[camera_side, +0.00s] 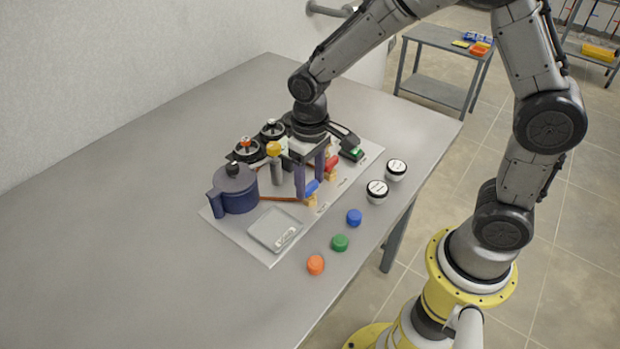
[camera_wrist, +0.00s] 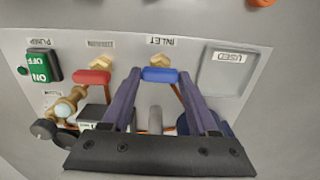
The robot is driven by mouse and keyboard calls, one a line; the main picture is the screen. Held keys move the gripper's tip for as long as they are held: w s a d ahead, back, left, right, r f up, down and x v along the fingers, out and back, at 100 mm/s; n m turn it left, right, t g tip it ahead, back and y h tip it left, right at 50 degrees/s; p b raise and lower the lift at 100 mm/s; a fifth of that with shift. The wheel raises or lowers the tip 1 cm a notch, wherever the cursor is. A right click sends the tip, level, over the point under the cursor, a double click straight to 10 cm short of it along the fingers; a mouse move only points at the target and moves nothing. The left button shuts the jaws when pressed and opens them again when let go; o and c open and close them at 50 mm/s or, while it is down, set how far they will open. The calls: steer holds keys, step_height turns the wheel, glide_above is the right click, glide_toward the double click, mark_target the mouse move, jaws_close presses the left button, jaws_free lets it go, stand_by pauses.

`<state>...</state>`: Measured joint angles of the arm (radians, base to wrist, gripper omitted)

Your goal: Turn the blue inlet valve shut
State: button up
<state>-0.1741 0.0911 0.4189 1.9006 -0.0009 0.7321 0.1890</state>
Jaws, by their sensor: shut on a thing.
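The blue inlet valve handle (camera_side: 312,187) sits on a small brass body (camera_side: 311,201) near the front edge of the white board. In the wrist view the blue handle (camera_wrist: 160,75) lies crosswise under the INLET label (camera_wrist: 160,41), one fingertip at each end. My gripper (camera_side: 309,183) reaches down over the board and is shut on this handle; in the wrist view its two purple fingers (camera_wrist: 159,76) flank it. The fingers hide part of the handle in the side view.
A red-handled valve (camera_wrist: 92,77) and a green ON/OFF switch (camera_wrist: 40,67) are close beside. A dark blue pot (camera_side: 235,190), a yellow-topped grey post (camera_side: 276,172) and a tray (camera_side: 275,229) share the board. Loose caps (camera_side: 340,242) and jars (camera_side: 377,191) stand in front.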

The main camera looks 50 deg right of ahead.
mark_target(310, 185)
steer(key=shift+r, duration=0.1)
steer(key=o, duration=1.4)
step_height(310, 185, up, 14)
steer(key=shift+f, duration=0.1)
